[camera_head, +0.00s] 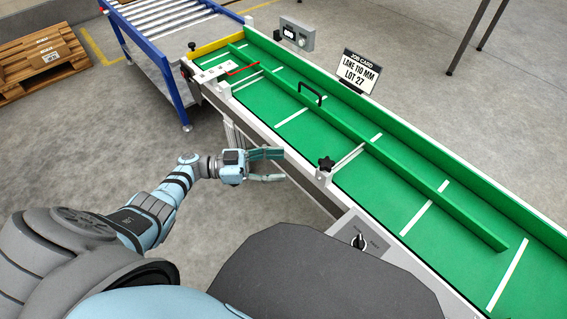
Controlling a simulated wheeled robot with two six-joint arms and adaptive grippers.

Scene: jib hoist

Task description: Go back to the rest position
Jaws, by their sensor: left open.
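My left gripper (272,165) is open and empty. It hangs beside the near side of the green conveyor (408,222), below its rim, with its fingers pointing right. My left arm (150,215) reaches out from the lower left. My right gripper is not in the picture. A long green guide rail (375,150) with a black handle (310,93) lies along the conveyor. A black star knob (326,164) sits on a clamp at the near edge, to the right of my left gripper, with a rod reaching to the rail.
A job card (361,71) reading "LANE 110 MM LOT 27" stands on the far edge. A rotary switch box (358,242) is on the near side. A blue roller table (158,62) adjoins the far end. Wooden pallets (42,64) lie at upper left. Floor left of the conveyor is clear.

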